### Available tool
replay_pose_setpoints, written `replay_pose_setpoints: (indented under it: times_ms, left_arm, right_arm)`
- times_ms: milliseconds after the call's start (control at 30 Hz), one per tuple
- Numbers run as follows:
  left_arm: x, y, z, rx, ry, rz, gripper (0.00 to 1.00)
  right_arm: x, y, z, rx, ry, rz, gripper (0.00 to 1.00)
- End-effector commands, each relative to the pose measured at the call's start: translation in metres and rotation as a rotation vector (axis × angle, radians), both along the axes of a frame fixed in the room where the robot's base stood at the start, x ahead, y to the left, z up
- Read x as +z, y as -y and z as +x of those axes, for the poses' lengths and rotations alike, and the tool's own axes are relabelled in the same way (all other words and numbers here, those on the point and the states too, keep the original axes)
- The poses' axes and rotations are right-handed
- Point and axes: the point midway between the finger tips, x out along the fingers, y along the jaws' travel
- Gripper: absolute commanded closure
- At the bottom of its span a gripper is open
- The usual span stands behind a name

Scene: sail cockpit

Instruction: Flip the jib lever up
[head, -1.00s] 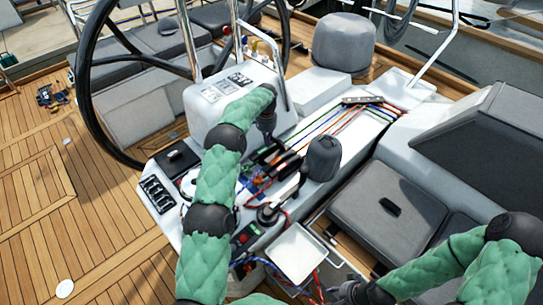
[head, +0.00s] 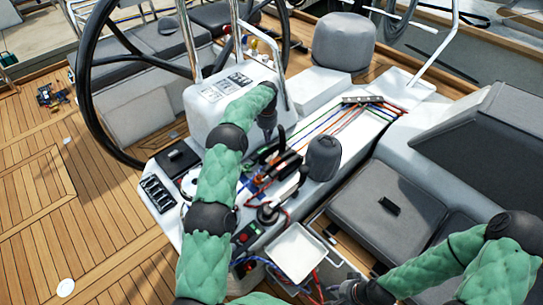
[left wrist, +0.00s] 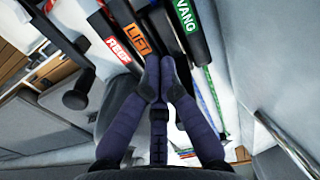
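My left gripper (head: 268,135) points down over the bank of dark clutch levers (head: 288,165) beside the console. One dark lever (head: 283,140) stands raised there; its label cannot be read in the head view. In the left wrist view the gripper's two fingers (left wrist: 160,72) meet at their tips, with no lever seen between them. Beyond them are levers labelled REEF (left wrist: 118,42), LIFT (left wrist: 138,38) and VANG (left wrist: 188,18). No jib label is legible; the fingers may hide part of the bank. My right gripper (head: 352,292) is at the bottom edge, its fingers not clear.
A covered winch (head: 323,157) and a winch handle (head: 287,197) stand close to the levers. Coloured lines (head: 345,125) run back from them. The steering wheel (head: 88,80) is at left, a white tray (head: 296,252) in front. Open deck (head: 60,220) lies at left.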

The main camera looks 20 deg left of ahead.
Motion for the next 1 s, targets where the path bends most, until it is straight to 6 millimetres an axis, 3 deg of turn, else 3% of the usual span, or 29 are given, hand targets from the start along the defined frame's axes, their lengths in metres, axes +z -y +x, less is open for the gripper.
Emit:
replay_pose_setpoints:
  times_ms: [333, 567, 1000]
  left_arm:
    - [0.000, -0.008, -0.021, 0.000, -0.001, 0.000, 1.00]
    - [0.002, -0.009, -0.024, 0.000, 0.000, 0.000, 1.00]
    - [0.038, -0.009, -0.024, 0.000, 0.001, 0.000, 1.00]
  right_arm:
    - [-0.001, 0.000, 0.000, 0.000, 0.000, 0.000, 0.60]
    - [0.000, 0.000, 0.000, 0.000, 0.000, 0.000, 0.60]
    - [0.022, 0.000, 0.000, 0.000, 0.000, 0.000, 0.60]
